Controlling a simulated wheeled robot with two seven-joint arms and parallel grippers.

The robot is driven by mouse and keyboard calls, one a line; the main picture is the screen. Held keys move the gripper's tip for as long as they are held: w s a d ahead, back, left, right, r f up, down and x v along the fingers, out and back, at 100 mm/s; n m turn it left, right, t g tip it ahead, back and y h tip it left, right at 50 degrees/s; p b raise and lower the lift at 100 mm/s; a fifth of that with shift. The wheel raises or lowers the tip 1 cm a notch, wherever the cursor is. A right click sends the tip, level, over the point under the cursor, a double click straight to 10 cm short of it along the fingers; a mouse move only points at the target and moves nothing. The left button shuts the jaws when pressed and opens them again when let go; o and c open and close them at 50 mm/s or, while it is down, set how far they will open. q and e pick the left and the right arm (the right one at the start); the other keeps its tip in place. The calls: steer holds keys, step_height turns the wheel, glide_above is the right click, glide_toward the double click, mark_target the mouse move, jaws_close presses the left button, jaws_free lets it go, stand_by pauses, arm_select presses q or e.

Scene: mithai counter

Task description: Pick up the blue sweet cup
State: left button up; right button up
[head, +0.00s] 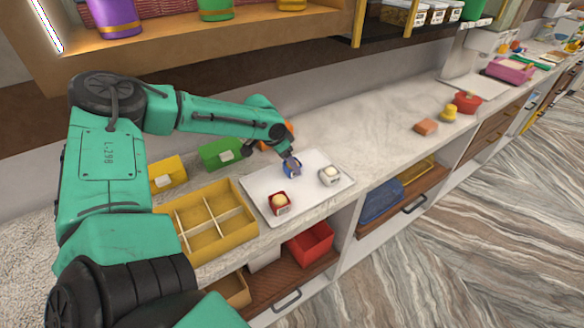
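The blue sweet cup (292,169) stands on a white tray (262,188) on the counter, toward the tray's back edge. My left gripper (288,156) reaches in from the upper left, with its dark fingertips at the top of the blue cup. The fingers are small and partly hidden by the wrist, so I cannot tell whether they grip the cup. My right gripper is out of view.
A yellow divided box (206,221) stands left of the tray. Green (221,154) and yellow (166,173) boxes are behind it. A shelf (200,34) overhangs the back. An orange-brown block (426,127) lies farther right; the counter between it and the tray is clear.

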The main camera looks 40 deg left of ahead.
arm_select(q)
steer(key=shift+c, duration=1.2)
